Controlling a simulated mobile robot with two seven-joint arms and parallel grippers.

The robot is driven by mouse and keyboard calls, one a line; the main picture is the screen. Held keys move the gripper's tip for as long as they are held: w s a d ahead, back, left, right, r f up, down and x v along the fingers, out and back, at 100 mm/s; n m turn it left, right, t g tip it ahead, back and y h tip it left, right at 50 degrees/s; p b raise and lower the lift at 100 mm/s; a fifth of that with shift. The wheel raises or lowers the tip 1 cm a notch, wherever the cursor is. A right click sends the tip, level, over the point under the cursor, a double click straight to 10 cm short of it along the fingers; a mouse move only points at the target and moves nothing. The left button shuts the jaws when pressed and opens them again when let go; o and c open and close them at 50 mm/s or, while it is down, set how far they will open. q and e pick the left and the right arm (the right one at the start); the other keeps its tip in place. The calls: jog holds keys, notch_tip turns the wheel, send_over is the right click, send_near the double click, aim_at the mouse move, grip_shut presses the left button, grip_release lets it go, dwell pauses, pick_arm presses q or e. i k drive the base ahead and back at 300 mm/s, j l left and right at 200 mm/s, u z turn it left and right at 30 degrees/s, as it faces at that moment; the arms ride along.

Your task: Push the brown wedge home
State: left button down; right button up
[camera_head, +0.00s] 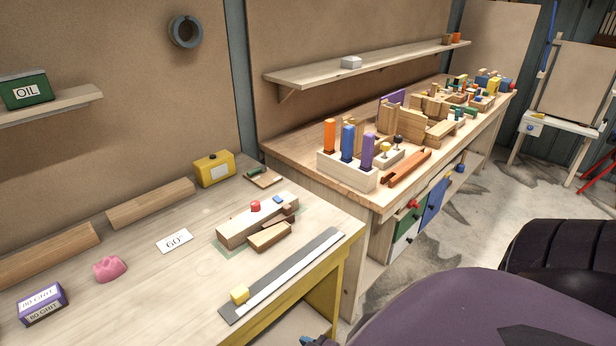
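A pale wooden block (240,227) lies on a green-edged patch on the near bench, with a red knob (255,205) and a small blue piece (277,199) on top. A brown wooden piece (269,237) lies along its front side. A smaller, darker brown piece (290,209) sits at its right end. I cannot tell which of the two brown pieces is the wedge, or how deep either is seated. Neither gripper can be made out in this view.
A 60° card (174,241), pink lump (109,268), 80 grit box (42,304) and yellow tin (214,169) stand around. The bench between them is clear.

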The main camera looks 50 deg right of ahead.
aim_at(287, 214)
jog(key=z, duration=1.25)
